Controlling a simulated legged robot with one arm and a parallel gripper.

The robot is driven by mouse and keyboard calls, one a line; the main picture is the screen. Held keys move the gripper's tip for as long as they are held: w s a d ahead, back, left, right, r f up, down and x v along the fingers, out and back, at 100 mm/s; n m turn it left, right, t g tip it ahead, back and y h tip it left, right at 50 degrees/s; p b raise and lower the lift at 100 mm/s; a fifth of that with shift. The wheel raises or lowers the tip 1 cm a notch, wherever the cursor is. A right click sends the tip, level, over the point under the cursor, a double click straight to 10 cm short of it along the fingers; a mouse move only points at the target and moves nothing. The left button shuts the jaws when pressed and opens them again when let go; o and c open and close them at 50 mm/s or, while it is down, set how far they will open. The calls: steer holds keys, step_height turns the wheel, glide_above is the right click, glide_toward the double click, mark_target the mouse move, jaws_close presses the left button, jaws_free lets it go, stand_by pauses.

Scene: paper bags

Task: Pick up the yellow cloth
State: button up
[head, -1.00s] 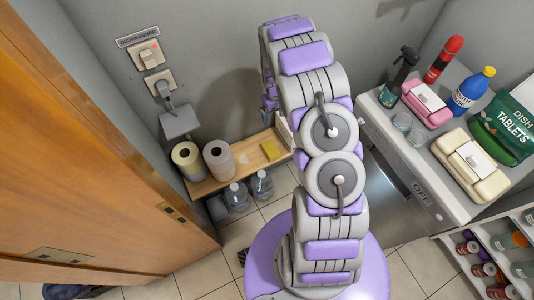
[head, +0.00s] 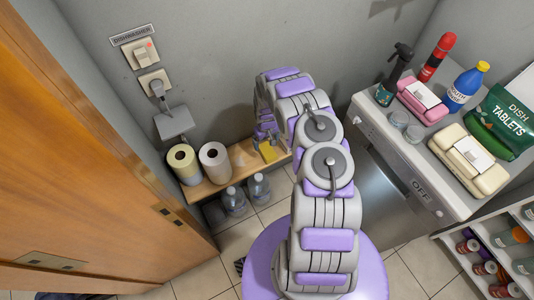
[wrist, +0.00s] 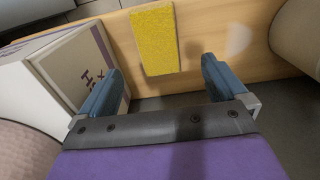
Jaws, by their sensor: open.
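The yellow cloth (head: 268,152) is a small flat rectangle lying on the wooden shelf board. In the wrist view the yellow cloth (wrist: 155,40) lies on the board beyond my fingertips, about centred between them. My gripper (wrist: 160,78) is open and empty, its two blue-grey fingers apart. In the head view my gripper (head: 266,138) is above the shelf at the cloth, and partly covers it.
The wooden shelf (head: 210,185) holds two paper rolls, a yellowish one (head: 183,163) and a white one (head: 214,161). A white box with lettering (wrist: 82,68) stands close beside my left finger in the wrist view. Water bottles (head: 234,198) stand below.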

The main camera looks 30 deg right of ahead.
mark_target(267, 150)
steer(key=f+b, duration=0.1)
steer(key=f, duration=0.3)
steer(key=f+b, duration=0.1)
steer(key=f, duration=0.3)
steer(key=shift+s+d+f+b, duration=0.1)
steer(key=shift+d+b, duration=0.1)
steer(key=shift+b, duration=0.1)
steer(key=c, duration=1.1)
